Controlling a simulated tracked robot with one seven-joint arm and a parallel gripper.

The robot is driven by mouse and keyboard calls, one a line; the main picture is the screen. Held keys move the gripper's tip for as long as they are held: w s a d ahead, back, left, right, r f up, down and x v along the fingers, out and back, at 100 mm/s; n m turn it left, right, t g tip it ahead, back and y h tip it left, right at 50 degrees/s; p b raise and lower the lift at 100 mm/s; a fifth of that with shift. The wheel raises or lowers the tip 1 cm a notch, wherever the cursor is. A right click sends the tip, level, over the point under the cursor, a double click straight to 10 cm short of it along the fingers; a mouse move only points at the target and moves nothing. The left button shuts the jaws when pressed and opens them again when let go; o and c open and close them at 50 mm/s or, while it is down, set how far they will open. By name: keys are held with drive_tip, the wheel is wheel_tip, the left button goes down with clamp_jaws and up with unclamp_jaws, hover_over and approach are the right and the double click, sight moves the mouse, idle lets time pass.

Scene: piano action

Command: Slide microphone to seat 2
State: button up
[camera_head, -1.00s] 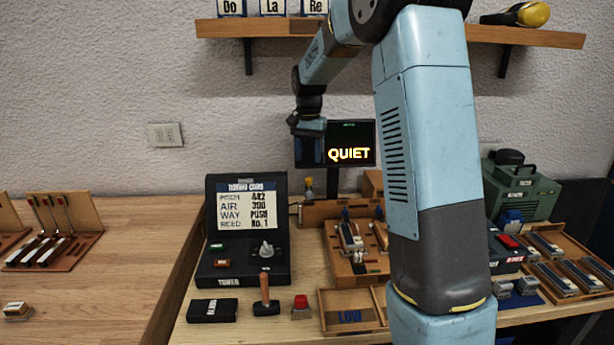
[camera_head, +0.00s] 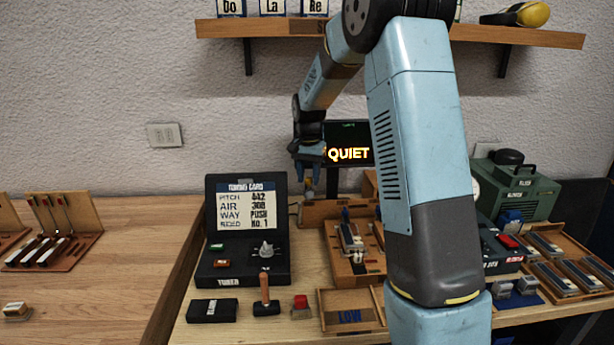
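My gripper (camera_head: 309,166) hangs fingers-down left of the QUIET screen, behind the work table's middle. It is small and partly dark, and I cannot tell how far its fingers are apart. Just below it stands a small upright thing (camera_head: 308,188), grey with a yellowish upper part, which may be the microphone. The fingertips are close above or around its top; I cannot tell whether they touch it. Its foot is at the left end of a wooden piece (camera_head: 325,212) at the back of the table. I cannot make out any seat marked 2.
The black tuner case (camera_head: 243,262) stands front left of the gripper. The dark screen (camera_head: 348,145) reading QUIET is close to its right. A wooden tray with reeds (camera_head: 358,262) lies in front. My arm hides the table's right middle. A shelf (camera_head: 290,28) runs above.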

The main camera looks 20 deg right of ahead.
clamp_jaws()
drive_tip(key=shift+a, duration=0.2)
drive_tip(key=shift+d, duration=0.15)
